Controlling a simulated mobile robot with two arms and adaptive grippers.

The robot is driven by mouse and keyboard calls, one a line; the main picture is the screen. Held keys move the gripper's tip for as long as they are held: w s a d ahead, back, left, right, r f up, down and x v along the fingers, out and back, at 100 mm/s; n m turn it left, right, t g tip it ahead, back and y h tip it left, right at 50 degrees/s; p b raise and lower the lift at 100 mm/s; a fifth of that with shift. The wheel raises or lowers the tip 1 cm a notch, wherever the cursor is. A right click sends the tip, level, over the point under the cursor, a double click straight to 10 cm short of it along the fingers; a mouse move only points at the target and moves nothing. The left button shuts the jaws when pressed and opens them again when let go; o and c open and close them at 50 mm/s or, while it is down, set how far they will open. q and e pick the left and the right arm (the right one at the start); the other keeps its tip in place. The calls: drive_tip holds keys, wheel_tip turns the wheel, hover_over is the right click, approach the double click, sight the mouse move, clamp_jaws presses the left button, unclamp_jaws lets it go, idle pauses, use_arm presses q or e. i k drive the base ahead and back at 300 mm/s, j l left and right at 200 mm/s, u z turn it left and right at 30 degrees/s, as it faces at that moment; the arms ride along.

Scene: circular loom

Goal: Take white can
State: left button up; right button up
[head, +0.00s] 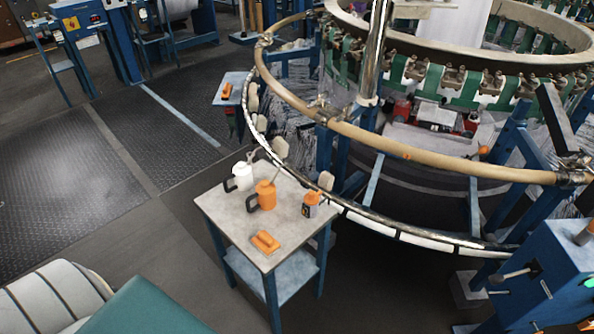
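The white can (243,176) stands upright near the back left of a small table (221,216) with blue legs. It has a dark handle on its left and a thin spout rising to the right. An orange can (265,194) with a dark handle stands just in front of it, to the right. Neither of my grippers shows in the head view, so nothing can be seen touching the white can.
An orange and dark container (311,204) and an orange object (265,241) share the tabletop. The circular loom's rail (375,146) curves close behind the table. Open dark floor (165,235) lies left of the table. A blue machine box (550,270) stands at right.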

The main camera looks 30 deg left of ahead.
sight(243, 173)
drive_tip(key=j+z, duration=0.3)
drive_tip(key=j, duration=0.15)
drive_tip(key=j+z, duration=0.3)
drive_tip(key=j, duration=0.15)
drive_tip(key=k+j+z, duration=0.25)
drive_tip(key=j, duration=0.2)
drive_tip(key=j+z, duration=0.3)
drive_tip(key=j, duration=0.15)
drive_tip(key=k+j+z, duration=0.3)
drive_tip(key=i+j, duration=0.1)
